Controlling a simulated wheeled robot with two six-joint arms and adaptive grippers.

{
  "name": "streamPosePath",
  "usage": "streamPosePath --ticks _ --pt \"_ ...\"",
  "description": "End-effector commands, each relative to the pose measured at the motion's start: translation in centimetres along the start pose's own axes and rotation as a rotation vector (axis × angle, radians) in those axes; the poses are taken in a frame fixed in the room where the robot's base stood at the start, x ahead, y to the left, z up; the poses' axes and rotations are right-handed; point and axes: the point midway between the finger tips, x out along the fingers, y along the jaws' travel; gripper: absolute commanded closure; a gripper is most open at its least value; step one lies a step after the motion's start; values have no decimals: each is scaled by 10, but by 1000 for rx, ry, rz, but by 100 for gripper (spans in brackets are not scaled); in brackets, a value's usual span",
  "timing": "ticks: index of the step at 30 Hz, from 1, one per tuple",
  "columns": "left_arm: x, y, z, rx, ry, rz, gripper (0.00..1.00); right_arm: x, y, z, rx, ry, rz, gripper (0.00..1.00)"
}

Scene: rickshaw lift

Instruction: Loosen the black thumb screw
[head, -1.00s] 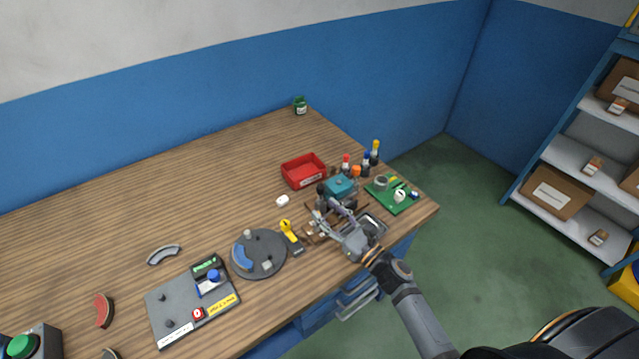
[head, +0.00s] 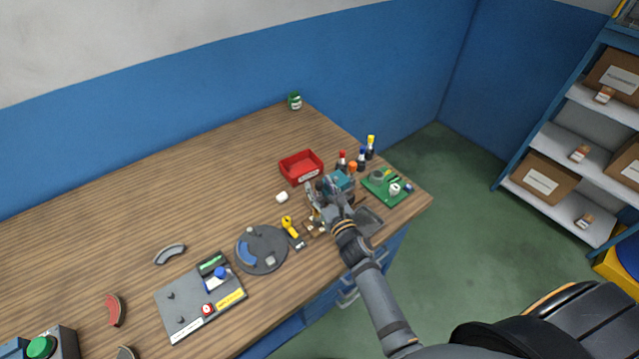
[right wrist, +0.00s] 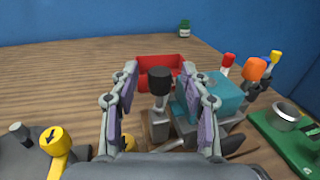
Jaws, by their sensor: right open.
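The black thumb screw (right wrist: 159,80) stands upright in the right wrist view, its dark knob on a grey shank, beside the teal rickshaw body (right wrist: 214,96). My right gripper (right wrist: 160,88) is open, with one finger on each side of the knob; I cannot tell whether either finger touches it. In the head view my right gripper (head: 322,188) is over the rickshaw at the right end of the table, next to its teal part (head: 342,180), and hides most of the screw. My left gripper is not in view.
A red bin (head: 301,167) stands behind the rickshaw. The back middle of the wooden table (head: 190,190) is clear.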

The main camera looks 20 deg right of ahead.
Motion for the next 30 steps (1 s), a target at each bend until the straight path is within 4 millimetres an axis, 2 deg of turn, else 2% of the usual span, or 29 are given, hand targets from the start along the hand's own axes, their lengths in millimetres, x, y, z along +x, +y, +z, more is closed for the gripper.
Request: streamPosePath --ticks 3,10,21,30 --pt "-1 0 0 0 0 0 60 6 0 0 0 0 0 54" --pt "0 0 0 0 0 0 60 7 0 0 0 0 0 54" --pt "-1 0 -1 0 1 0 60 7 0 0 0 0 1 100" --pt "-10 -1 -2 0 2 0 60 7 -1 2 -3 1 35 100"
